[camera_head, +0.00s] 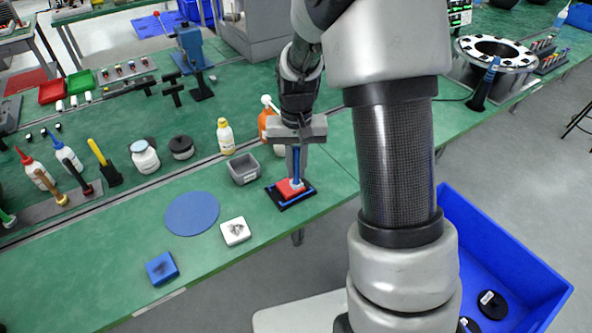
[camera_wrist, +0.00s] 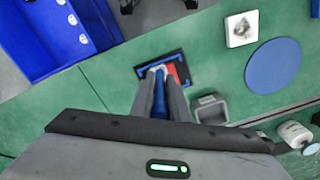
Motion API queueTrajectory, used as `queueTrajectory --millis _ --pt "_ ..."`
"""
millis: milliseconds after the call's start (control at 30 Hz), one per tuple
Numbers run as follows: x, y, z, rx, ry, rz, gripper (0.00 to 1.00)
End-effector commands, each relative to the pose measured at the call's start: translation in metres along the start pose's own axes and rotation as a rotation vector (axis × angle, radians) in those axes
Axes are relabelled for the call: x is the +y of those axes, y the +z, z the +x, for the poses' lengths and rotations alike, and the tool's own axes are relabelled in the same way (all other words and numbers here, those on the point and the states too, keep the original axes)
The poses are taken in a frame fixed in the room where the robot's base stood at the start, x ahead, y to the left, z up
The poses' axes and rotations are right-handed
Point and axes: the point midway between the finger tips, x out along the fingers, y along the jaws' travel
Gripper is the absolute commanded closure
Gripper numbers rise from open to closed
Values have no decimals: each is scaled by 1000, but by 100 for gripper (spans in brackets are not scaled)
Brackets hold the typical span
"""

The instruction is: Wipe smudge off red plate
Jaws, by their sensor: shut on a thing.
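My gripper (camera_head: 296,172) points down over the front part of the green bench and is shut on a blue-handled tool (camera_head: 296,164) with a pale head. The tool also shows between the fingers in the wrist view (camera_wrist: 160,102). Its head is at the red plate (camera_head: 285,189); I cannot tell whether it presses on it. The red plate, also in the wrist view (camera_wrist: 172,76), lies on a black square pad (camera_head: 291,202) with blue corner marks. The tool and fingers hide part of the plate, and I cannot make out a smudge on it.
A white plate (camera_head: 235,231) and a blue plate (camera_head: 162,268), both with dark smudges, and a blue disc (camera_head: 192,214) lie to the left. A grey bin (camera_head: 244,169) and a yellow-capped bottle (camera_head: 225,137) stand close by. A blue crate (camera_head: 525,268) is beyond the bench edge.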

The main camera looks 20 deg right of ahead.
Motion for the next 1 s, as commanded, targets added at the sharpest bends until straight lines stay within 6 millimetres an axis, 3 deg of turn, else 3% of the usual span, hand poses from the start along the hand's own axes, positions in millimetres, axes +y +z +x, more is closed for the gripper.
queueTrajectory --millis 500,1000 --pt "2 -5 -48 2 0 0 100" --pt "2 -5 -48 1 0 -1 100"
